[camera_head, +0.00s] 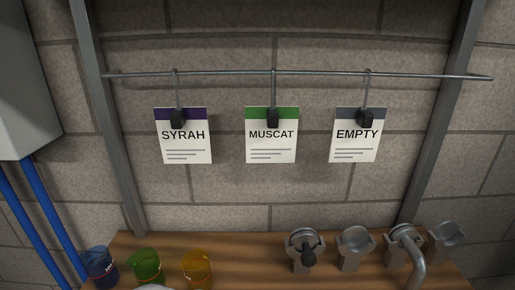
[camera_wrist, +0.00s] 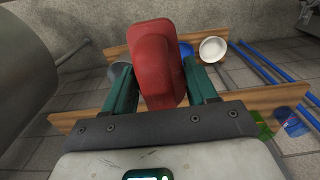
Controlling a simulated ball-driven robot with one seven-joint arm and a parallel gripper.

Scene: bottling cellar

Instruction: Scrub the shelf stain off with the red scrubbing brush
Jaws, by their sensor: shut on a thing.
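The red scrubbing brush (camera_wrist: 158,65) is in the wrist view, upright between the two green fingers of my gripper (camera_wrist: 162,88). The gripper is shut on it, and the brush hides part of what lies behind. In the head view a wooden shelf (camera_head: 225,252) runs along the bottom. Wooden boards also show in the wrist view, one farther (camera_wrist: 225,34) and one nearer (camera_wrist: 262,98). I cannot make out a stain in either view. My gripper and the brush are not in the head view.
Blue (camera_head: 102,268), green (camera_head: 146,266) and amber (camera_head: 197,268) cups stand at the shelf's left. Several metal fittings (camera_head: 355,247) stand at its right. Cards, including Muscat (camera_head: 271,145), hang from a rail (camera_head: 225,73). A white bowl (camera_wrist: 213,49) and blue pipes (camera_wrist: 262,62) show in the wrist view.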

